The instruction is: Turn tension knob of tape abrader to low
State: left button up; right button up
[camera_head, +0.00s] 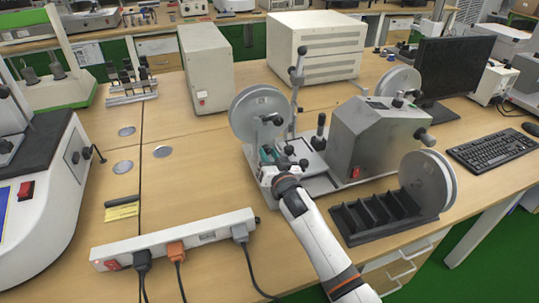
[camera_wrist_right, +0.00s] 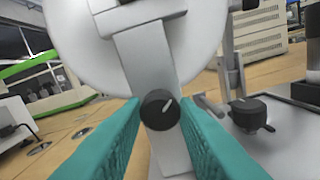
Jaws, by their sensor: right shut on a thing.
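The tape abrader (camera_head: 375,140) stands on the table with a grey metal housing and a large pale reel (camera_head: 252,105) at its left. In the right wrist view, the round black tension knob (camera_wrist_right: 158,112) sits on a grey upright bracket (camera_wrist_right: 147,58). Its white pointer line slants to the upper right. My right gripper (camera_head: 268,155) is at the abrader's left front, below the reel. Its teal fingers are shut on the knob, one on each side, and cover part of its sides. In the head view the gripper hides the knob. My left gripper is out of view.
A white power strip (camera_head: 178,240) with plugs and cables lies at the front left. A black slotted rack (camera_head: 372,215) and a loose reel (camera_head: 428,184) are right of my right arm. A second black knob (camera_wrist_right: 250,114) is near the gripper.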

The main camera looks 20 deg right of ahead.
jog(key=n, duration=0.5)
jog(key=shift+p, duration=0.4)
jog(key=shift+n, duration=2.4)
jog(key=o, duration=1)
jog(key=s, duration=1.2)
jog(key=shift+d, duration=0.15)
